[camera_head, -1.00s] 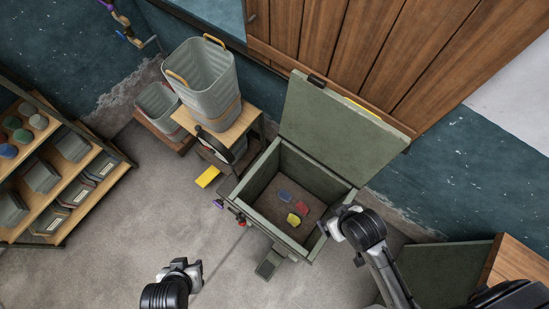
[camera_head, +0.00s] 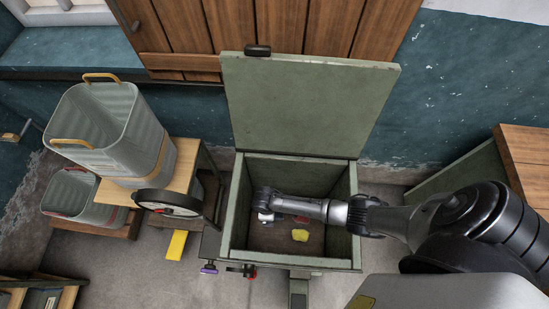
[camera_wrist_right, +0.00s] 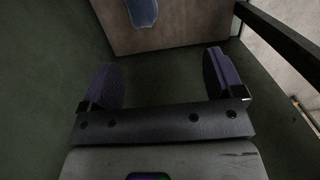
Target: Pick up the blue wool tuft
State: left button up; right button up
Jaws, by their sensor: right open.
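The blue wool tuft (camera_wrist_right: 142,12) shows at the top edge of the right wrist view, lying on the brown floor of the green box. It is ahead of the fingertips and apart from them. My right gripper (camera_wrist_right: 163,72) is open with nothing between its two purple-padded fingers. In the head view the right gripper (camera_head: 264,214) reaches down inside the green box (camera_head: 235,215), and I cannot make out the blue tuft there; the arm covers part of the box floor. My left gripper is not in view.
A yellow tuft (camera_head: 300,235) lies on the box floor, below my right forearm in the picture. The box lid (camera_head: 305,105) stands open at the back. Box walls surround the gripper closely. A grey bin (camera_head: 120,130) stands on a wooden stand to the left.

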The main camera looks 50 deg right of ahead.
jog(key=shift+g+h, duration=0.3)
jog(key=shift+h, duration=0.1)
jog(key=d+f+b, duration=0.1)
jog(key=f, duration=0.3)
jog(key=d+f+b, duration=0.1)
jog(key=f+b, duration=0.1)
jog(key=f, duration=0.2)
jog(key=d+f+b, duration=0.1)
jog(key=f+b, duration=0.1)
jog(key=f, duration=0.2)
jog(key=shift+w+f, duration=0.2)
jog(key=shift+f, duration=0.05)
jog(key=f+b, duration=0.3)
jog(key=shift+w+d+f, duration=0.1)
jog(key=shift+d+f, duration=0.15)
jog(key=shift+f, duration=0.1)
jog(key=shift+d+f+b, duration=0.15)
jog(key=shift+f+b, duration=0.25)
jog(key=shift+f, duration=0.4)
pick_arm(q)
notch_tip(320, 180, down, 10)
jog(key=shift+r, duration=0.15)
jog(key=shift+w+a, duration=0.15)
pick_arm(e)
jog(key=c, duration=1)
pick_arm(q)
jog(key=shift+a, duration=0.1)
pick_arm(e)
jog(key=shift+o, duration=0.2)
